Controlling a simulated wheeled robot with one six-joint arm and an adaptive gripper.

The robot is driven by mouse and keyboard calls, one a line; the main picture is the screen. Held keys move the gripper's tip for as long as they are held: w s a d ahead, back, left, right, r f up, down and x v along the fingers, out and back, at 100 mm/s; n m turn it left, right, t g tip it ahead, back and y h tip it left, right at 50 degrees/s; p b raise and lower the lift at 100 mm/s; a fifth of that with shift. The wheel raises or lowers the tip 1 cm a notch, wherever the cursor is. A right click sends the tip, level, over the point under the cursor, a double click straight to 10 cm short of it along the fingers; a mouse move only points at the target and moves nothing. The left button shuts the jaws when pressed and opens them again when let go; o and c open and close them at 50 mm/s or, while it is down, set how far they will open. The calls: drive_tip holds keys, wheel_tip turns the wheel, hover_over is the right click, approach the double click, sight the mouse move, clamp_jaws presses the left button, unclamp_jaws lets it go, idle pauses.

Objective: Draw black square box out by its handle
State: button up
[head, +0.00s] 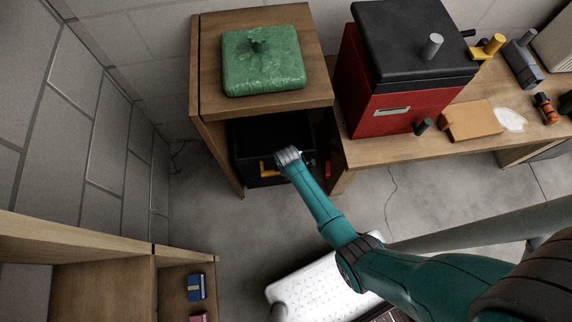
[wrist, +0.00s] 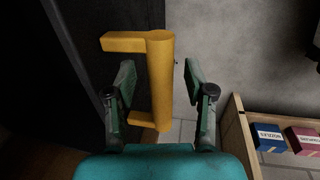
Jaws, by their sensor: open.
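The black square box (head: 246,170) sits inside the open wooden cabinet, below its top. In the wrist view its dark face (wrist: 85,50) fills the left side. Its yellow handle (head: 268,169) is partly hidden by my arm in the head view. In the wrist view the handle's yellow bar (wrist: 160,75) stands out from the box on two arms. My gripper (wrist: 159,85) is open, with one finger on each side of the bar and visible gaps between. In the head view my gripper's fingers are hidden behind my wrist.
The wooden cabinet (head: 205,105) carries a green lidded block (head: 262,75). A red and black box (head: 400,105) stands on the bench (head: 385,147) to the right. A low shelf (head: 100,285) with small boxes (head: 196,287) is at lower left. Bare floor (head: 200,210) lies before the cabinet.

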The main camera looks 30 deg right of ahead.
drive_tip(key=shift+f, duration=0.25)
clamp_jaws()
